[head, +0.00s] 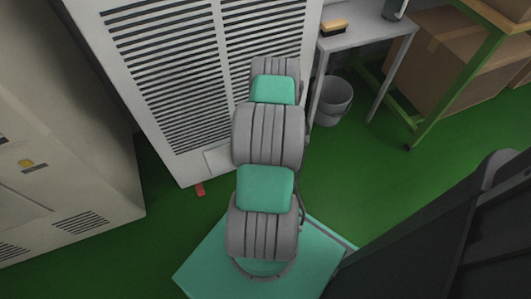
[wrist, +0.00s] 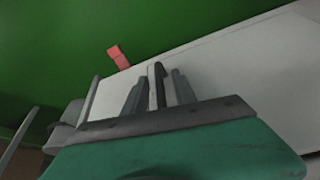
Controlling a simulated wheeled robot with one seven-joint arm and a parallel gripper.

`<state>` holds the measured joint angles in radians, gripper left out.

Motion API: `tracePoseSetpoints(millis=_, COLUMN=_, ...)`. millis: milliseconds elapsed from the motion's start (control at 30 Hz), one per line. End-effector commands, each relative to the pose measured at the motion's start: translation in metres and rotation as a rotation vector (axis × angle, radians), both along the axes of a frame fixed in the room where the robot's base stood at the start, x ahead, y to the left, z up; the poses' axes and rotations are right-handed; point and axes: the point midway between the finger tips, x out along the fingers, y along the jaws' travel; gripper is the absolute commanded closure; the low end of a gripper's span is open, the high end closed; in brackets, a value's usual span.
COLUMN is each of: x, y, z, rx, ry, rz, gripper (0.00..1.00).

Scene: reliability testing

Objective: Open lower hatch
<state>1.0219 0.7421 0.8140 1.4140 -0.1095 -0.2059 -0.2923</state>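The tall light-grey cabinet (head: 185,155) with long louvered slots stands upright behind my arm. Low on its front, a plain pale panel (head: 217,159), which looks like the lower hatch, is partly hidden by my arm. A small red piece (head: 200,189) shows at the cabinet's bottom edge. In the wrist view, a white surface (wrist: 235,62) lies close beyond my gripper (wrist: 157,85), and the red piece (wrist: 118,56) is past its edge. My fingers are near that surface; contact cannot be told. No held object shows. The head view hides my gripper behind the arm.
A beige cabinet (head: 60,150) stands at the left. At the right are a grey table (head: 372,38) with a brush (head: 333,28), a grey bucket (head: 333,100) and cardboard boxes (head: 445,55) by a green-legged bench (head: 455,88). Green floor (head: 185,230) is clear between the cabinets and my base.

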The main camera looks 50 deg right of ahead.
Motion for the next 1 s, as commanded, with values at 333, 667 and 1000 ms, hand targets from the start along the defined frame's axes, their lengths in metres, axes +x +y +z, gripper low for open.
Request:
tracePoseSetpoints(millis=333, x=0.0000, y=0.0001, z=0.0007, rx=0.000, ry=0.000, rz=0.000, gripper=0.89)
tracePoseSetpoints(millis=667, x=0.0000, y=0.0001, z=0.0007, rx=0.000, ry=0.000, rz=0.000, gripper=1.00)
tracePoseSetpoints(millis=1000, x=-0.0001, y=0.0002, z=0.0008, rx=0.000, ry=0.000, rz=0.000, gripper=1.00)
